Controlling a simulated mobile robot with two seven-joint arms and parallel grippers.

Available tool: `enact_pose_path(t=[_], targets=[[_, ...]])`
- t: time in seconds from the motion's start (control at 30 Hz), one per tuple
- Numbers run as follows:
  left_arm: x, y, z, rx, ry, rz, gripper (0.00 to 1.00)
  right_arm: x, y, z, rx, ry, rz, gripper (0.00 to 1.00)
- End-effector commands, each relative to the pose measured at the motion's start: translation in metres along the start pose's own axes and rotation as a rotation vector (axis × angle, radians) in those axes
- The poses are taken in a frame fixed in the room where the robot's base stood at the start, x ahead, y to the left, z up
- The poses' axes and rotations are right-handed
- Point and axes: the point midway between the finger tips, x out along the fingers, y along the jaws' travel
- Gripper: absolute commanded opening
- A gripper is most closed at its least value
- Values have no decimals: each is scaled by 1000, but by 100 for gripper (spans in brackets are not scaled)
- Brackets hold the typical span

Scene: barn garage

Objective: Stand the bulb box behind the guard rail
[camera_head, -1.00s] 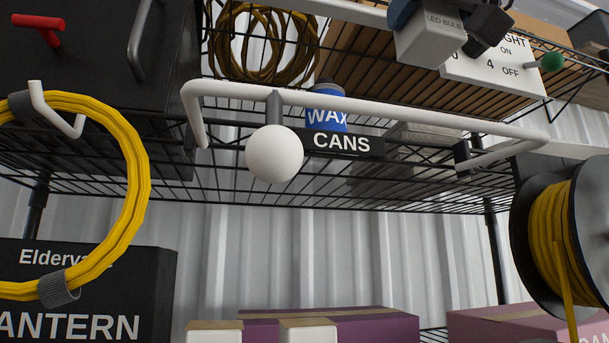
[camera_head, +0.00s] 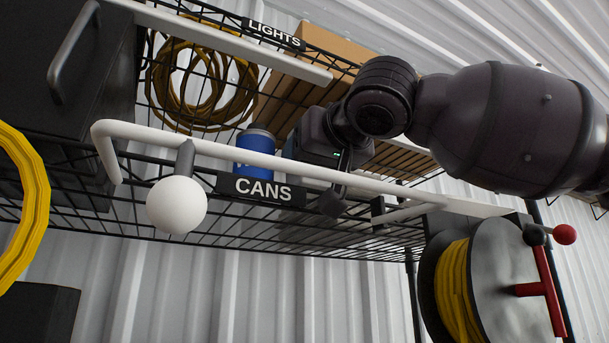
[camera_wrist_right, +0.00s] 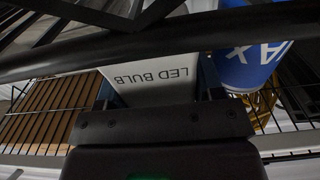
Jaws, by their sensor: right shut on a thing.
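The white bulb box (camera_wrist_right: 150,78), marked LED BULB, is between my right gripper's fingers in the right wrist view, its print upside down. In the head view my right gripper (camera_head: 335,190) is at the guard rail, right of the CANS label; its body hides the box. The guard rail (camera_head: 270,160) is a white bar along the shelf's front edge. The blue wax can (camera_head: 254,150) stands behind it; in the wrist view the can (camera_wrist_right: 250,65) is close beside the box. I cannot tell if the box touches the shelf. My left gripper is not in view.
A white knob (camera_head: 177,204) sticks out in front of the rail. Coiled cable (camera_head: 200,85) and a cardboard box (camera_head: 295,85) are at the back. A cable reel (camera_head: 490,285) hangs at the right, and a yellow coil (camera_head: 20,210) at the left.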

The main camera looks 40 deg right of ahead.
Motion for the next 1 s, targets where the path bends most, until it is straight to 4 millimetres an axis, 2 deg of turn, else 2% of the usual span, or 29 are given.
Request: enact_pose_path(t=[0.2, 0.6, 0.63, 0.67, 1.0], targets=[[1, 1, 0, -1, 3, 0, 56, 20, 0, 18, -2, -2, 0, 38], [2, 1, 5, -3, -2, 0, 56, 20, 0, 22, -1, -1, -1, 38], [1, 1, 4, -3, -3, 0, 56, 20, 0, 21, -1, -1, 0, 66], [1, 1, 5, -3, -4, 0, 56, 20, 0, 21, -1, -1, 0, 70], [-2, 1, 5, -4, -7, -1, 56, 19, 0, 18, -1, 0, 0, 72]])
